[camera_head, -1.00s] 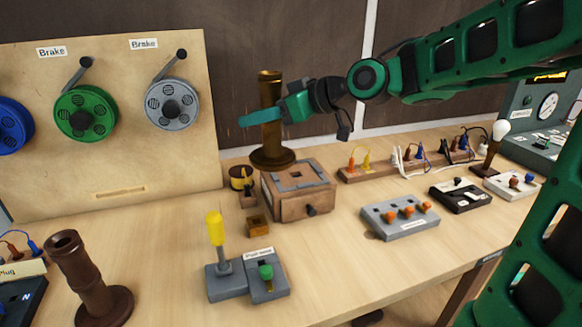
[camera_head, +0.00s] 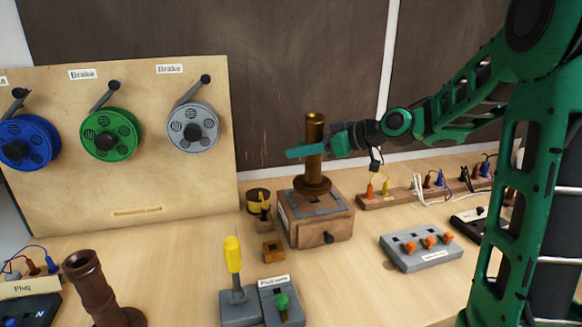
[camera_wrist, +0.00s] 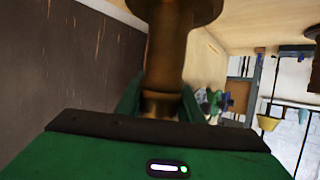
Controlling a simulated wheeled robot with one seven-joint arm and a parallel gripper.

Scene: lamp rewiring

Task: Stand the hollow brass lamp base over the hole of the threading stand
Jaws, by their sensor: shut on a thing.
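The brass lamp base (camera_head: 314,168) is an upright column with a round foot and an open top. My gripper (camera_head: 313,150) comes from the right and is shut around the column. In the wrist view the brass lamp base (camera_wrist: 172,60) fills the top middle, between the green fingers.
A brown turned column (camera_head: 92,285) stands at front left. A yellow-handled lever (camera_head: 233,258), a small wooden block (camera_head: 273,251) and a yellow-banded reel (camera_head: 258,199) are left of the stand. A grey box with orange knobs (camera_head: 421,249) is to the right. Reels hang on the back-left board.

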